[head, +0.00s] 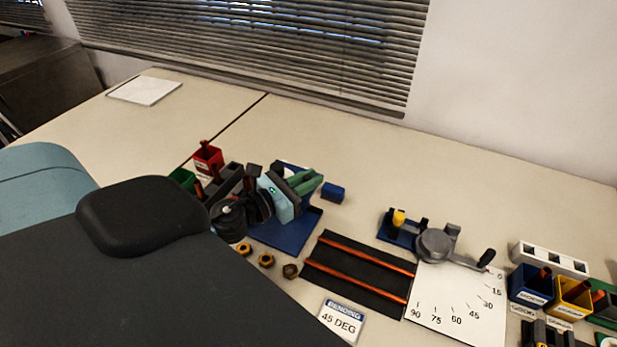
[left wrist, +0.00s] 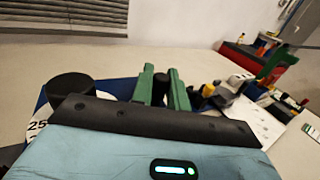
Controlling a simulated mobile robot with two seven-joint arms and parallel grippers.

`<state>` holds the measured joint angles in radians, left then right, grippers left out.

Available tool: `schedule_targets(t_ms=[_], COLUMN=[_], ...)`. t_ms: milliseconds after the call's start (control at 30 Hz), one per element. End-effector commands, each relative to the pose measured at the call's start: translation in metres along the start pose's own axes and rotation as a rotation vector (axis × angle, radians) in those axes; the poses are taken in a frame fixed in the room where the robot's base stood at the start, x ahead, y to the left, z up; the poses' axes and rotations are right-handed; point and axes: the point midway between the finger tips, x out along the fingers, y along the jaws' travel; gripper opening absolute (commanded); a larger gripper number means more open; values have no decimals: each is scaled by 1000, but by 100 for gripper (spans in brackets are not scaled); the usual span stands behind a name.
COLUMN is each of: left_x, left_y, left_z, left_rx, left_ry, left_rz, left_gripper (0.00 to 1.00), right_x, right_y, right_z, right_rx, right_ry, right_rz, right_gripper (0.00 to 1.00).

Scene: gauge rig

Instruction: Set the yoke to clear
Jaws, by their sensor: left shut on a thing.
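My left gripper (head: 307,182) has a pale blue body and two green fingers. It is over the blue base plate (head: 286,236) of the rig. In the left wrist view, the green fingers (left wrist: 162,76) stand on either side of a dark upright piece (left wrist: 160,90), which looks like the handle of the yoke. The gripper is shut on it. The rest of the yoke is hidden behind the gripper, so its setting cannot be told. A black round knob (left wrist: 72,87) stands left of the fingers, above a numbered white dial (left wrist: 38,126). My right gripper is not in view.
Several brass nuts (head: 266,260) lie in front of the rig. A black mat (head: 350,280) with copper rods, a grey bender (head: 436,243) and an angle sheet (head: 455,309) lie to the right. Coloured bins (head: 531,285) stand far right.

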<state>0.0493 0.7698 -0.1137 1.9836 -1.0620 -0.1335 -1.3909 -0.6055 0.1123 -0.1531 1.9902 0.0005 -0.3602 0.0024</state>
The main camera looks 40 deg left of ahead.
Motion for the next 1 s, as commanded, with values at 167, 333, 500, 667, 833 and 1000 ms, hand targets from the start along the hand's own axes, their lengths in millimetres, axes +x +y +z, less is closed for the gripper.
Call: schedule_targets(t_ms=[167, 333, 500, 667, 833, 1000], left_x=[0, 0, 0, 0, 0, -10], left_y=[-4, -5, -5, -4, -3, -3], left_z=[-1, -1, -1, 0, 0, -2], left_rx=[0, -2, -3, -2, -2, -4], left_ry=[2, 2, 1, 0, 0, 3], left_rz=[-11, -14, -13, -10, -8, -7], left_gripper=[0, 0, 29, 35, 35, 35], right_x=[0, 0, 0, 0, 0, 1], right_y=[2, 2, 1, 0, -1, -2], right_z=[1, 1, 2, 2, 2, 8], right_rx=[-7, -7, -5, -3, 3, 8], right_ry=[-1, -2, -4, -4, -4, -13], right_rz=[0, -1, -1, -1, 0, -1], right_gripper=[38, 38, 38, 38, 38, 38])
